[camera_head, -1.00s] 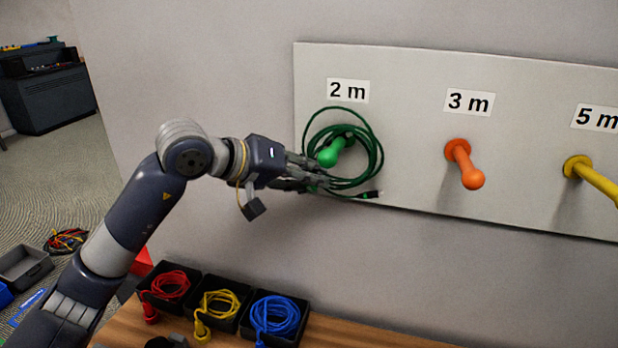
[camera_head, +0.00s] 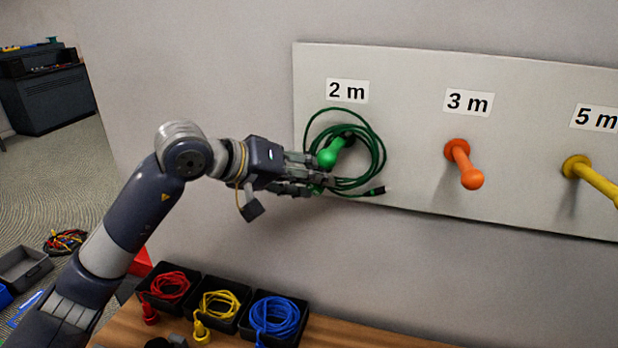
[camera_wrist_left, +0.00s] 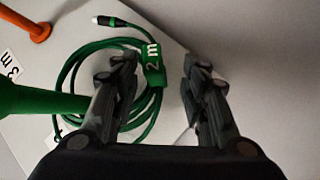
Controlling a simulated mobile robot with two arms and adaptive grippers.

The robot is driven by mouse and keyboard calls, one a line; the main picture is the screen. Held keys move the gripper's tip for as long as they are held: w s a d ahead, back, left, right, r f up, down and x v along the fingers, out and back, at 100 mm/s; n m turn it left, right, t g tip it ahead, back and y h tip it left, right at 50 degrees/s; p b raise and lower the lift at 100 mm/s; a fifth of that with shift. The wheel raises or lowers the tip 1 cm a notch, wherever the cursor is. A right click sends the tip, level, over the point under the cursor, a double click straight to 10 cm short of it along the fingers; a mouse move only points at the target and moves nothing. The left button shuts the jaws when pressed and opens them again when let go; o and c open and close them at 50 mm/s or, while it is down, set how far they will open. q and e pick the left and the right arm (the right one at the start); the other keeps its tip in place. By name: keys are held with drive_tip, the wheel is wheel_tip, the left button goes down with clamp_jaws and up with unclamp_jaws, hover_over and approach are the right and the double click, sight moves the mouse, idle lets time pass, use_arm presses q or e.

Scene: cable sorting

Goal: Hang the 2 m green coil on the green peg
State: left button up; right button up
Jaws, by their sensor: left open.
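The green coil (camera_head: 378,150) hangs around the green peg (camera_head: 335,152) under the 2 m label (camera_head: 347,91), against the board. Its plug end sticks out at the lower right. My left gripper (camera_head: 325,180) is open at the lower left of the coil, beside the peg. In the left wrist view the gripper (camera_wrist_left: 160,75) has its fingers apart. The coil's green tag marked 2 m (camera_wrist_left: 152,66) shows between the fingertips, and the green peg (camera_wrist_left: 35,100) stands to the left. I cannot tell whether a finger touches the coil. My right gripper is out of view.
An orange peg (camera_head: 463,165) and a yellow peg (camera_head: 590,176) stick out to the right on the board (camera_head: 420,75). Below are black bins with a red coil (camera_head: 170,286), a yellow coil (camera_head: 217,303) and a blue coil (camera_head: 275,313) on a wooden table (camera_head: 370,333).

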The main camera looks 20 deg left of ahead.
use_arm(q)
drive_tip(key=v, duration=1.2)
